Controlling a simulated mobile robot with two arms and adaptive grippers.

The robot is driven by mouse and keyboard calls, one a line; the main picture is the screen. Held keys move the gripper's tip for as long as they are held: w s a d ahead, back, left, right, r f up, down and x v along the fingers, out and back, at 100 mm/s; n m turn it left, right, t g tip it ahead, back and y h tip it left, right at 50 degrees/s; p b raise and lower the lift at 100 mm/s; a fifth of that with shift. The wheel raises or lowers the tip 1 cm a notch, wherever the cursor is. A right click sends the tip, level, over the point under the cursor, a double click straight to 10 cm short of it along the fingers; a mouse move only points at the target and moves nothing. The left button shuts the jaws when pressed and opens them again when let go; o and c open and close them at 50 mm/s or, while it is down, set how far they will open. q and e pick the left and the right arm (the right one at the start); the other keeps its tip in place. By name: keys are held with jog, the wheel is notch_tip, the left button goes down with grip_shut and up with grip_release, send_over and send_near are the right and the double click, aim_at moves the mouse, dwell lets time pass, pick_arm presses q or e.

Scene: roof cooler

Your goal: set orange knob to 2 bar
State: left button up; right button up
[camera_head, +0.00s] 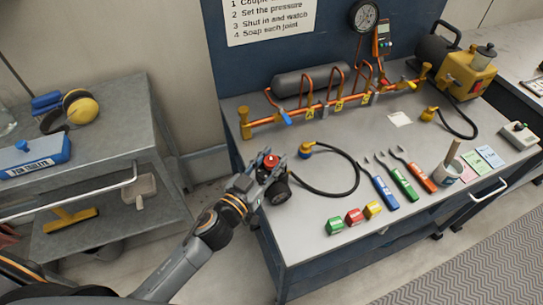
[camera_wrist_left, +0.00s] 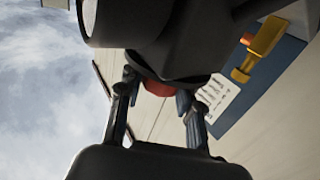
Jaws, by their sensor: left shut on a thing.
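The knob (camera_head: 270,160), more red than orange here, is at the front left corner of the bench, beside a black round part that looks like a gauge (camera_head: 278,193). My left gripper (camera_head: 262,171) is at this knob, its fingers shut around it. In the left wrist view the red of the knob (camera_wrist_left: 157,89) shows between the two fingers (camera_wrist_left: 155,105), and a large dark body covers the top of the picture. The gauge's reading and the knob's setting cannot be read. My right gripper is not in view.
A black hose (camera_head: 335,193) with a blue-and-yellow end lies right of the gripper. Red, green and yellow blocks (camera_head: 354,216) and several coloured tools (camera_head: 385,192) lie on the bench (camera_head: 310,240). A copper pipe rig (camera_head: 315,112) stands behind. A grey cart (camera_head: 130,110) is at left.

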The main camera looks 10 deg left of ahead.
pick_arm(q)
jog(key=m+h, duration=0.1)
jog(key=g+h+p, duration=0.1)
jog(key=shift+a+r+m+h, duration=0.1)
jog(key=shift+r+m+h, duration=0.2)
jog(key=shift+m, duration=0.1)
jog(key=shift+w+f+m+g+h+p, duration=0.1)
jog(key=shift+m+g+h+p, duration=0.55)
jog(key=shift+m+g+h, duration=0.45)
jog(key=shift+f+m+g+h, duration=0.1)
jog(key=shift+m+g+h, duration=0.7)
jog(key=shift+h, duration=0.3)
jog(key=shift+f+m+g+h, duration=0.1)
jog(key=shift+m+g+h, duration=0.75)
jog(key=shift+g, duration=0.25)
jog(key=shift+f+m+g+h+b, duration=0.1)
jog(key=shift+m+g+h+b, duration=0.55)
jog(key=shift+m+g+b, duration=0.45)
jog(key=m+g+b, duration=0.2)
jog(key=g+b, duration=0.1)
jog(key=g, duration=0.1)
jog(key=m+g+h+b, duration=0.1)
jog(key=m+g+b, duration=0.2)
jog(key=g, duration=0.1)
jog(key=shift+f+g+h, duration=0.1)
jog(key=shift+g+h, duration=0.2)
jog(key=shift+g, duration=0.1)
jog(key=shift+r+m+g+b, duration=0.2)
jog(key=shift+m+g+b, duration=0.75)
jog(key=shift+g+b, duration=0.4)
